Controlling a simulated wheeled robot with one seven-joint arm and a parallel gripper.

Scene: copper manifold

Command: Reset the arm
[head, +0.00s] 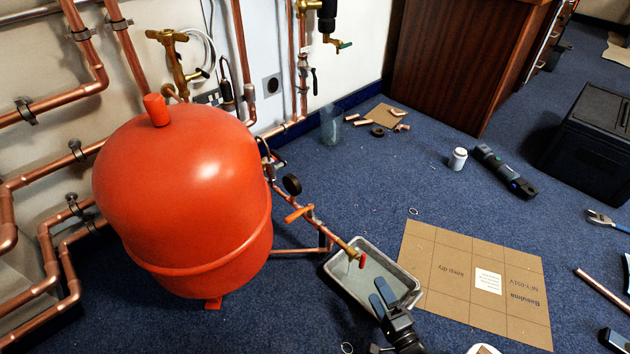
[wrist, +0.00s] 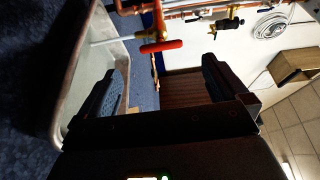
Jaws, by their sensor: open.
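My gripper (head: 383,296) is at the bottom of the head view, over the near right part of a grey metal tray (head: 343,292). In the wrist view my gripper (wrist: 160,84) shows its two dark fingers wide apart, with nothing between them. A brass drain valve with a red handle (head: 362,261) ends a copper pipe above the tray's far left part. In the wrist view the red handle (wrist: 160,46) lies beyond the fingers, apart from them. The tray (wrist: 72,95) shows there on the left.
A large red tank (head: 190,190) and wall pipes fill the left. A cardboard sheet (head: 440,270) lies right of the tray. A white jar (head: 458,159), a dark torch-like tool (head: 503,171) and a black case (head: 590,135) stand or lie farther right.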

